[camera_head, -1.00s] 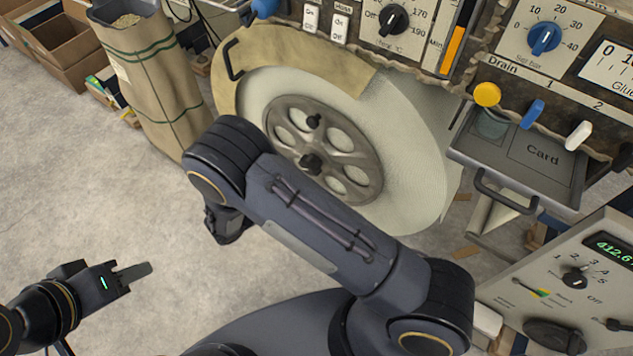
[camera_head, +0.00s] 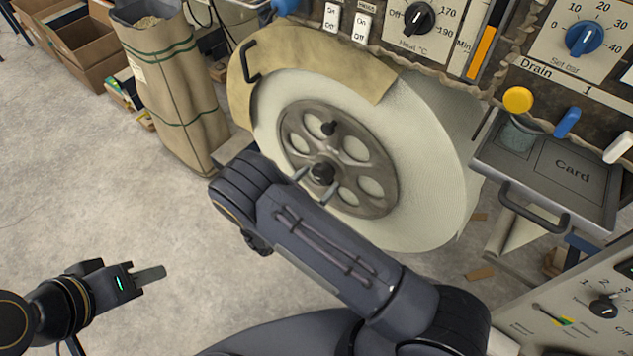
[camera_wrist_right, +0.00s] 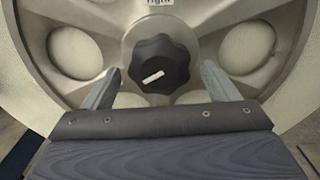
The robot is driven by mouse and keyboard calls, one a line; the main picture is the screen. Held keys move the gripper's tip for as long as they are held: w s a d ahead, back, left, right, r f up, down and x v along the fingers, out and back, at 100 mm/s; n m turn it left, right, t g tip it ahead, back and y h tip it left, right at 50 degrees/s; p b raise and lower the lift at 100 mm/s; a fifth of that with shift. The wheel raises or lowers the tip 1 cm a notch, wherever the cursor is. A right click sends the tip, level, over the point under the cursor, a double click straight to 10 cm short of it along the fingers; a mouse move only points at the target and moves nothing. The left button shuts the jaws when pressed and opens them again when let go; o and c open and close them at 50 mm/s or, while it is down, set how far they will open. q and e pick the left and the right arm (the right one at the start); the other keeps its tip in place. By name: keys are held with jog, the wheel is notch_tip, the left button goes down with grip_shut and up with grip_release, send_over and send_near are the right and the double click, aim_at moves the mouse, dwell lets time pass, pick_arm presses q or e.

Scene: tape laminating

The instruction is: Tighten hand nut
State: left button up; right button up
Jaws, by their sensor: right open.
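The hand nut (camera_head: 322,173) is a black lobed knob at the centre of the grey spoked wheel hub (camera_head: 372,205) on the big white tape roll (camera_head: 430,170). In the right wrist view the nut (camera_wrist_right: 158,64) shows a white mark on its face. My right gripper (camera_head: 314,184) is open, with one finger on each side of the nut. In the right wrist view its fingers (camera_wrist_right: 158,88) stand apart from the nut with gaps on both sides. My left gripper (camera_head: 150,275) is at the lower left over the floor, away from the wheel; its jaw gap is unclear.
A second small black knob (camera_head: 328,128) sits on the hub above the nut. The control panel (camera_head: 450,45) is above the roll, with a card drawer (camera_head: 560,175) at right. A tall sack (camera_head: 165,80) stands at left.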

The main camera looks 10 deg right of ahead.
jog(key=c, duration=1)
